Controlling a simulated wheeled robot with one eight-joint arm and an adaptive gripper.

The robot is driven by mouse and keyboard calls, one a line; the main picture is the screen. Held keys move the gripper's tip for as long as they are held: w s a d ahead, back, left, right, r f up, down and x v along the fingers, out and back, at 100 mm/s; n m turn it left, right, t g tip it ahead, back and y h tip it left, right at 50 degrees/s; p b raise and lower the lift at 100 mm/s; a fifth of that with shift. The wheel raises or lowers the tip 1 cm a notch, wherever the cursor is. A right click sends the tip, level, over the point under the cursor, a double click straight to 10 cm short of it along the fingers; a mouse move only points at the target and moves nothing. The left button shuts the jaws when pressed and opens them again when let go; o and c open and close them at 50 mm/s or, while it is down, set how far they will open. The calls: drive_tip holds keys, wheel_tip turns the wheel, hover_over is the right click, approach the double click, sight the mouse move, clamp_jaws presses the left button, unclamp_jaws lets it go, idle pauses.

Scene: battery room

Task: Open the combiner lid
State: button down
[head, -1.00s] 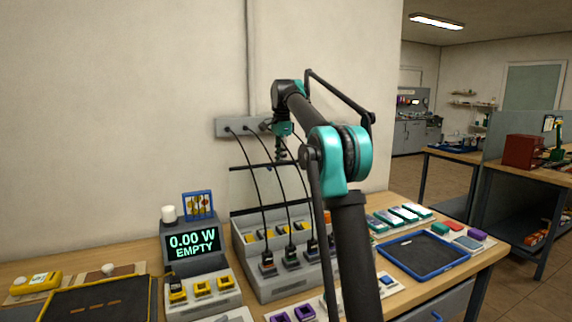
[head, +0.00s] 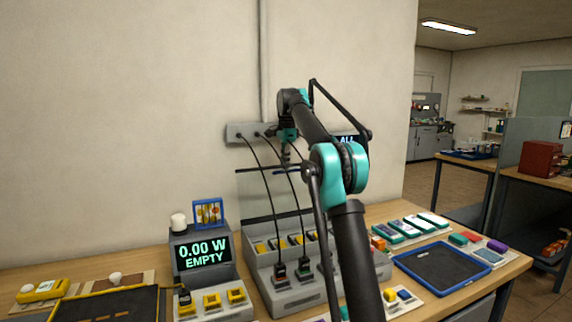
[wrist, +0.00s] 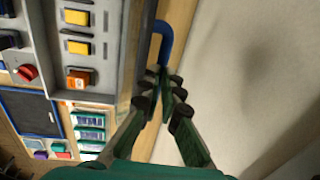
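A grey box (head: 288,297) with slots, yellow blocks and plugged black cables stands against the wall on the bench. It also shows at the left of the wrist view (wrist: 120,60). A thin dark bar (head: 262,171) stands above its back edge; I cannot tell whether it belongs to a clear lid. A curved blue handle (wrist: 164,38) shows beside the box in the wrist view. My gripper (wrist: 163,80) is open and empty, its fingertips just short of the handle in the picture. In the head view, my arm hides part of the box and the fingertips are unclear.
A display unit (head: 203,250) reading "0.00 W EMPTY" stands left of the box. A wall outlet strip (head: 240,132) feeds the cables. A blue-rimmed tray (head: 400,270) and several packs (head: 410,227) lie at right. Cables hang close to my arm.

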drive_tip(key=shift+a+f, duration=0.25)
drive_tip(key=shift+f, duration=0.65)
drive_tip(key=c, duration=1.6)
unclamp_jaws()
drive_tip(key=shift+s, duration=0.1)
drive_tip(key=shift+w+f, duration=0.2)
drive_tip(key=shift+w, duration=0.15)
drive_tip(key=shift+d, duration=0.15)
